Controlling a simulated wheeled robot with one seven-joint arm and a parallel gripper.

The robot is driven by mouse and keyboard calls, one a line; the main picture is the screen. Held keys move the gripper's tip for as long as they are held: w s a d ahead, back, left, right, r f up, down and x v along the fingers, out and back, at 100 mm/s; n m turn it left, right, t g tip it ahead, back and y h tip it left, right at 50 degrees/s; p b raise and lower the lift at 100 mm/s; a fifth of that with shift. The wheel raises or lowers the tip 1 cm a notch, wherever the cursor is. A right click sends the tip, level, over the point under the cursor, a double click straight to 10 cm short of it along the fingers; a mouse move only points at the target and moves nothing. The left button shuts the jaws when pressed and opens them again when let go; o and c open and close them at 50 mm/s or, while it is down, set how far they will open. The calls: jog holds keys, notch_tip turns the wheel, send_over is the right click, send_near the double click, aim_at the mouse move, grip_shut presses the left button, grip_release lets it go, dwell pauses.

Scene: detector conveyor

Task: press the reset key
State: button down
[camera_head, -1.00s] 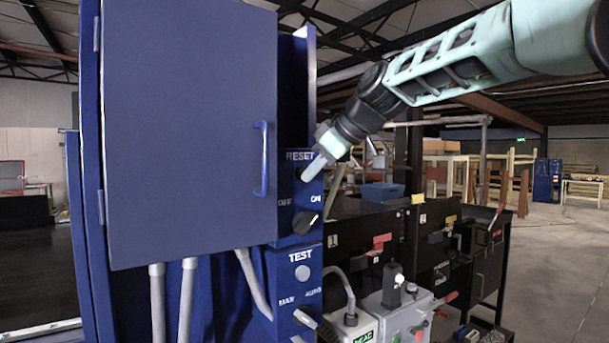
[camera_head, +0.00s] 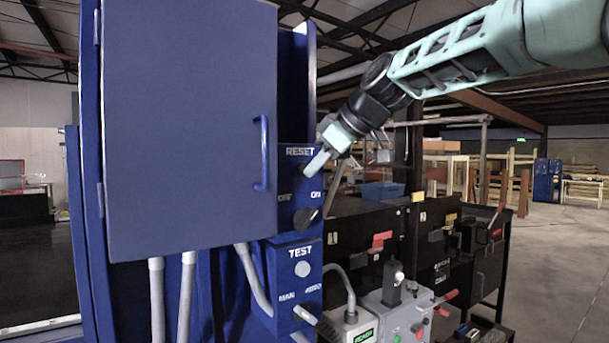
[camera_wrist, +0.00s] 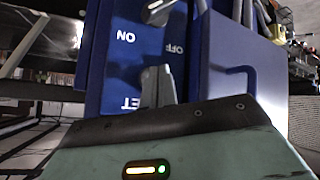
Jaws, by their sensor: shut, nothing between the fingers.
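The RESET label (camera_head: 300,152) is on the upper blue control box, right of the cabinet door. The key under it is mostly hidden by my fingertips. My gripper (camera_head: 308,172) is shut and empty, its tips pointing down-left at the spot just below the label. I cannot tell whether they touch the key.
A black OFF/ON knob (camera_head: 305,218) sits below the tips. Lower is a TEST box with a pale button (camera_head: 302,269) and a MAN/AUTO switch (camera_head: 305,315). The cabinet door (camera_head: 190,130) with its handle (camera_head: 262,155) stands close left. A grey control box (camera_head: 400,313) is lower right.

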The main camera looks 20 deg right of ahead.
jog(key=shift+s+d, duration=0.1)
jog(key=shift+s, duration=0.1)
jog(key=shift+s+d+b, duration=0.25)
jog(key=shift+s+b, duration=0.3)
jog(key=shift+s, duration=0.25)
jog(key=shift+s+d+b, duration=0.25)
jog(key=shift+s+b, duration=0.35)
jog(key=shift+s, duration=0.15)
jog(key=shift+s+d+b, duration=0.25)
jog(key=shift+s+b, duration=0.3)
jog(key=shift+s, duration=0.25)
